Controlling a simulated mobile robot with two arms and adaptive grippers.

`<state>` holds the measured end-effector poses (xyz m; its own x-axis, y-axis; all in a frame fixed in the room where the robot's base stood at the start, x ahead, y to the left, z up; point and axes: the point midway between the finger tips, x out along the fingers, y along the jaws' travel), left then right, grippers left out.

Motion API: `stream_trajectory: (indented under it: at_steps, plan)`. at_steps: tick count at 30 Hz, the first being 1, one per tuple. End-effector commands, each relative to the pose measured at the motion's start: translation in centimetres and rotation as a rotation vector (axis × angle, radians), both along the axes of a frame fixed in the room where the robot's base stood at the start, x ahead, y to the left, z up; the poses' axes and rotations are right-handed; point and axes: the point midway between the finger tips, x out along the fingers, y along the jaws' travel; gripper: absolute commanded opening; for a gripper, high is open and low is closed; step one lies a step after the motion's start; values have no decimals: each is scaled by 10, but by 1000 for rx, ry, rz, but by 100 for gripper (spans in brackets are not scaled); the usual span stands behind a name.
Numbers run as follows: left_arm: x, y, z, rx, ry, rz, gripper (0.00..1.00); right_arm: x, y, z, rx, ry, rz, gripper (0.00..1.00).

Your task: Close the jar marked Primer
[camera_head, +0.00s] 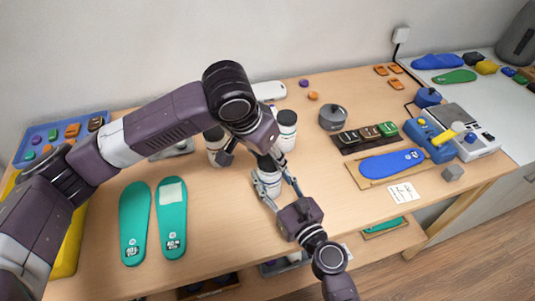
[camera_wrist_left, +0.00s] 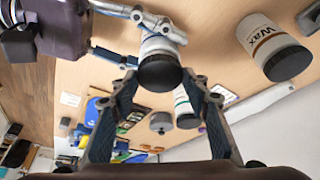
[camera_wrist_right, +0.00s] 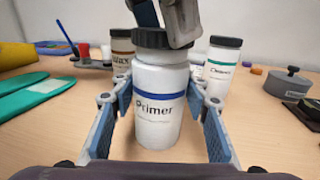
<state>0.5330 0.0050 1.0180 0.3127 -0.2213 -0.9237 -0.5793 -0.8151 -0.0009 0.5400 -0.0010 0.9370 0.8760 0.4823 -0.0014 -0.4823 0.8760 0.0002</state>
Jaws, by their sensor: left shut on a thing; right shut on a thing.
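The white jar marked Primer (camera_wrist_right: 158,118) stands upright with a blue band under its black lid (camera_wrist_right: 162,39). The lid sits level on the jar's top; how tightly it is fastened cannot be told. My right gripper (camera_head: 268,187) is shut around the jar's body from the front, with a finger on each side in the right wrist view (camera_wrist_right: 160,108). My left gripper (camera_head: 263,158) reaches down from above and is shut on the black lid, which shows between its fingertips in the left wrist view (camera_wrist_left: 161,75). In the head view the left gripper partly hides the lid.
The Wax jar (camera_wrist_left: 270,42) and the Cleaner jar (camera_wrist_right: 222,68) stand close behind the Primer jar. Teal insoles (camera_head: 171,218) lie to the left. A grey lidded pot (camera_head: 332,117) and a blue insole (camera_head: 391,162) are to the right. The table front is mostly clear.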

Motion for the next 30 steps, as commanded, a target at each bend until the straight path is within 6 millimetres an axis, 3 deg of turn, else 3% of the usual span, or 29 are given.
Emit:
stream_trajectory:
  at_steps: [17,30]
  plan:
    - [1,1,-8,2,2,-38,33,0,0,0,0,-1,0,0]
    - [5,4,-9,3,7,-588,33,0,0,0,0,-1,0,0]
